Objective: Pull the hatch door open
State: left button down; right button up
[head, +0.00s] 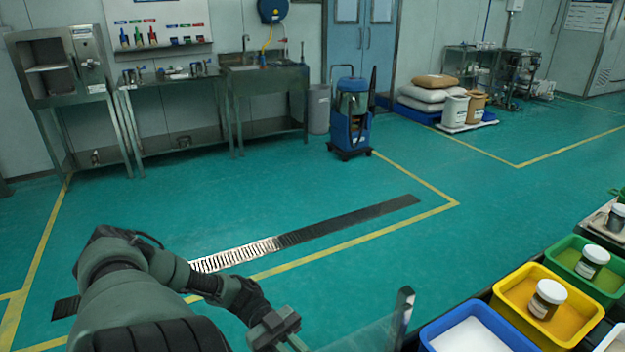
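A clear, see-through panel (365,336) with a dark upright edge piece (404,312) shows at the bottom centre. It looks like the hatch door, but most of it is cut off by the lower picture edge. How far open it stands I cannot tell. My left arm reaches in from the bottom left. My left gripper (292,343) is at the bottom edge, just left of the panel. Its fingertips are cut off or hidden, so I cannot tell whether it touches the panel or grips anything. My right gripper is not in view.
At the lower right stand a blue bin (437,334) with white powder, a yellow bin (506,286) and a green bin (560,246), the latter two with lidded jars. A blue vacuum (350,128) and steel tables stand far back. The green floor between is clear.

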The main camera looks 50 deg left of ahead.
pick_arm(q)
jog(key=shift+w+a, duration=0.15)
jog(key=shift+a, duration=0.25)
jog(key=c, duration=1.5)
grip_release()
jog(key=shift+o, duration=0.2)
